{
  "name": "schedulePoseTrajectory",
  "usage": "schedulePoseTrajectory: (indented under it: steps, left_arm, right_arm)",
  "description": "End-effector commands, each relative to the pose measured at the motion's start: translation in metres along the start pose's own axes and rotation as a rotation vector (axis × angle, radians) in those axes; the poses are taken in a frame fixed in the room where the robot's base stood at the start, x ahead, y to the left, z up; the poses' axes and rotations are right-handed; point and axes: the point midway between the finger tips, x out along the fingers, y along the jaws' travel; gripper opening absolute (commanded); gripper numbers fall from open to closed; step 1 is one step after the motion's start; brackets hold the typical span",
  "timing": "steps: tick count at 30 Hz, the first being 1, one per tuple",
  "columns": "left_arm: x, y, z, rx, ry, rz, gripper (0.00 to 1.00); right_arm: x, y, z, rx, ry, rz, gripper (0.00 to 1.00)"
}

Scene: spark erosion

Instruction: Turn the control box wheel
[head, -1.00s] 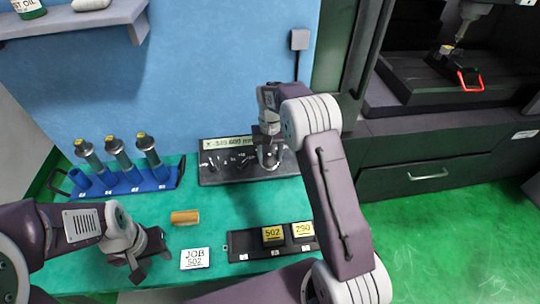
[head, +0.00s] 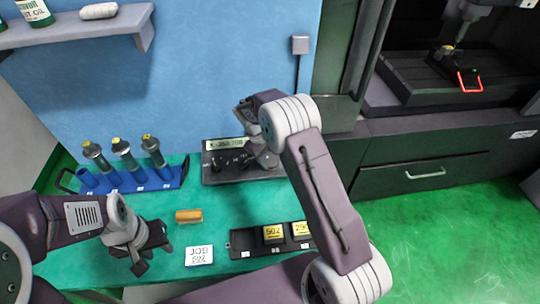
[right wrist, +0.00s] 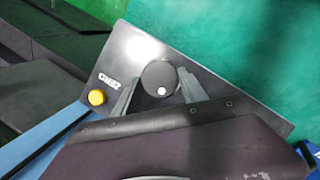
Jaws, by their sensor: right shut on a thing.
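The control box (head: 212,179) stands on the green bench against the blue wall, with a lit number display (head: 226,144) and small dark knobs. My right gripper (head: 267,158) reaches down over its right end and mostly hides the wheel in the head view. In the right wrist view, the round dark wheel (right wrist: 160,76) with a white spot sits between the two fingers of my right gripper (right wrist: 159,92), shut on it. A yellow button (right wrist: 97,97) is on the box beside it. My left gripper (head: 152,243) is empty above the bench's front left, its fingers apart.
A blue rack (head: 160,182) with several grey tool holders stands at the left. A brass cylinder (head: 188,216), a JOB card (head: 199,255) and a black tray (head: 241,240) with yellow-topped blocks lie in front of the box. A machine (head: 400,150) stands at the right.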

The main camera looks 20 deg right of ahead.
Motion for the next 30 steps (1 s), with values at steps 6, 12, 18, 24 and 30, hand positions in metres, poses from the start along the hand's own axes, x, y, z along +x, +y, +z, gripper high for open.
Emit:
schedulePoseTrajectory:
  steps: [6, 12, 18, 24, 30]
  left_arm:
    - [0.000, 0.000, 0.000, 0.000, 0.000, 0.000, 0.36]
    - [0.004, 0.000, 0.001, 0.000, 0.000, 0.000, 0.36]
    - [0.012, 0.000, 0.001, 0.000, 0.000, 0.000, 0.36]
    - [0.024, -0.001, 0.003, 0.000, 0.000, 0.000, 0.36]
    - [0.035, -0.001, 0.004, 0.000, 0.000, 0.000, 0.36]
  right_arm:
    - [-0.001, -0.002, -0.001, -0.192, 0.005, 0.079, 0.09]
    - [0.000, -0.004, -0.001, -0.368, 0.005, 0.150, 0.09]
    - [0.001, -0.006, 0.000, -0.542, 0.006, 0.222, 0.09]
    - [0.003, -0.007, 0.001, -0.715, 0.005, 0.292, 0.09]
    - [0.003, -0.008, 0.002, -0.863, 0.005, 0.352, 0.09]
